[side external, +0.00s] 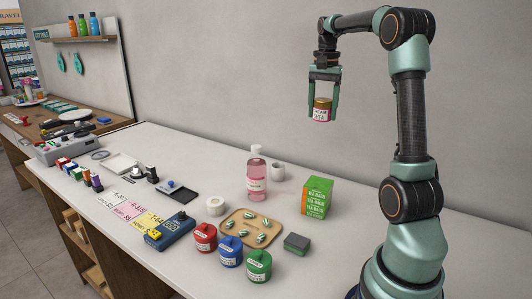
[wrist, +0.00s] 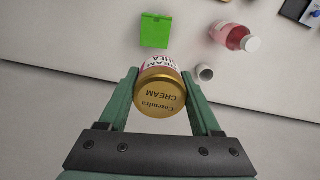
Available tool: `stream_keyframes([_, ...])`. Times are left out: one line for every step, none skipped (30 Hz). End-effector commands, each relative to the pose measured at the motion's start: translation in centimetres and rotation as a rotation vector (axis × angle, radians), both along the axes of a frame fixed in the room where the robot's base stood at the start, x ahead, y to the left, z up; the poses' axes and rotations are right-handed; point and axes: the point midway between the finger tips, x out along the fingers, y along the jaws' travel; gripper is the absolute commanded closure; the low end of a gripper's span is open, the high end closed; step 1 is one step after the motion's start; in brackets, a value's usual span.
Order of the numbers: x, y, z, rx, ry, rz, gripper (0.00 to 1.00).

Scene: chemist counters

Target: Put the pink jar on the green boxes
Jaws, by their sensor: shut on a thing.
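A small jar (side external: 322,110) with a gold lid and a white and pink label is held upright between the fingers of my gripper (side external: 323,103), high above the counter. In the wrist view the jar (wrist: 160,91) shows its gold lid, with "CREAM" on it, between the two green fingers of my gripper (wrist: 162,98). The green boxes (side external: 317,196) stand stacked on the counter, below the jar in the side view. Their bright green top (wrist: 156,31) shows beyond the jar in the wrist view, clear of it.
A pink bottle (side external: 256,174) and a white cup (side external: 278,171) stand left of the boxes. A wooden tray (side external: 230,238) of wrapped sweets, red, blue and green canisters (side external: 231,251) and a dark green block (side external: 296,243) sit in front. The counter right of the boxes is clear.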

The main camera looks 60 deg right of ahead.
Motion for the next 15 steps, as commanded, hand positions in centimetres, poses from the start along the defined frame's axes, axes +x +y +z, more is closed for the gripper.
stream_keyframes([-0.5,0.7,0.5,-0.003,-0.002,0.004,0.93])
stream_keyframes([-0.8,1.0,0.6,-0.002,-0.002,0.005,0.93])
stream_keyframes([-1.0,1.4,0.7,-0.002,-0.001,0.007,0.93])
stream_keyframes([-1.2,1.6,0.8,-0.002,-0.001,0.008,0.93])
stream_keyframes([-1.3,1.8,0.9,-0.001,-0.001,0.009,0.93])
stream_keyframes([-1.5,2.0,0.9,-0.001,-0.001,0.01,0.93])
stream_keyframes([-1.6,2.1,0.9,0.0,0.0,0.01,0.93])
stream_keyframes([-1.6,2.2,0.7,0.0,0.0,0.011,0.93])
stream_keyframes([-1.7,2.3,0.4,0.002,0.001,0.011,0.93])
stream_keyframes([-1.7,2.3,0.0,0.003,0.002,0.011,0.93])
stream_keyframes([-1.7,2.3,-0.5,0.003,0.002,0.011,0.93])
stream_keyframes([-1.8,2.3,-1.4,0.004,0.004,0.011,0.93])
stream_keyframes([-1.8,2.4,-2.0,0.004,0.005,0.011,0.93])
stream_keyframes([-1.8,2.3,-2.8,0.004,0.005,0.011,0.93])
stream_keyframes([-1.8,2.3,-3.8,0.004,0.005,0.011,0.93])
